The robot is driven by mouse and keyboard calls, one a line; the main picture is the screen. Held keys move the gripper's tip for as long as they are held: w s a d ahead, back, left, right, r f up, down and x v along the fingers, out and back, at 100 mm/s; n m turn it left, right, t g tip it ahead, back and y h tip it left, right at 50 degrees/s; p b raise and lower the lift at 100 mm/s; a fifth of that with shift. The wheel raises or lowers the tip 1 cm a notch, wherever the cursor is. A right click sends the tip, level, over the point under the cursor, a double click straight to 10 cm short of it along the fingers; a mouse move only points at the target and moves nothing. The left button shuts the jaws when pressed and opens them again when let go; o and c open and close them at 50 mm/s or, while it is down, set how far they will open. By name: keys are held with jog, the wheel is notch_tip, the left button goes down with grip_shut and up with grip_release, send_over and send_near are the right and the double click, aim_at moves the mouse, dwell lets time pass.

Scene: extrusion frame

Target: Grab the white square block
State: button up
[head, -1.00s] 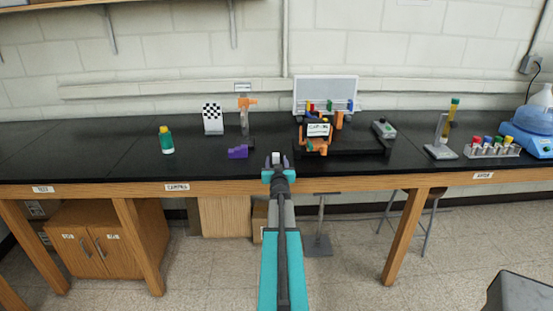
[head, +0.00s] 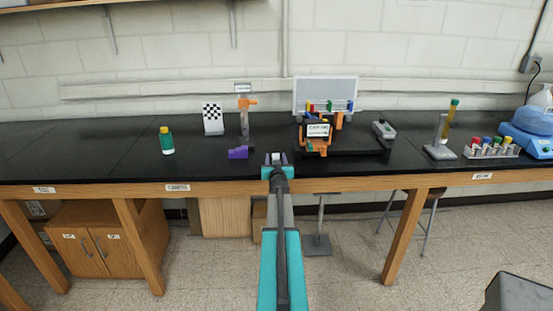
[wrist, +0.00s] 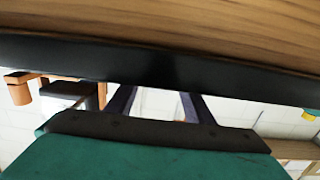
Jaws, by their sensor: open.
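My gripper (head: 275,161) is at the front edge of the black bench top, near the middle of the head view, with its jaws open. A small white patch (head: 276,156) shows between its fingertips there; it looks like the white square block, but it is too small to be sure of its shape or whether the fingers touch it. In the wrist view my gripper (wrist: 158,104) shows two dark fingers apart, with a pale area between them that I cannot tell from the wall behind.
A purple block (head: 238,153) lies left of my gripper. An orange-and-black device (head: 316,140) stands to the right. The wooden bench edge (wrist: 200,30) is close in the wrist view.

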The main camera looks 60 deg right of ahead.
aim_at(276, 156)
jog(key=shift+w+d, duration=0.4)
jog(key=shift+d, duration=0.15)
jog(key=shift+c, duration=0.2)
jog(key=c, duration=1.2)
jog(key=shift+o, duration=0.2)
jog(key=shift+r+p, duration=0.4)
jog(key=shift+r, duration=1.2)
jog(key=shift+s+a+r, duration=0.15)
jog(key=shift+a+r, duration=0.05)
jog(key=b+v, duration=0.1)
jog(key=v, duration=1.4)
jog(key=shift+a+r, duration=0.2)
jog(key=shift+a, duration=0.2)
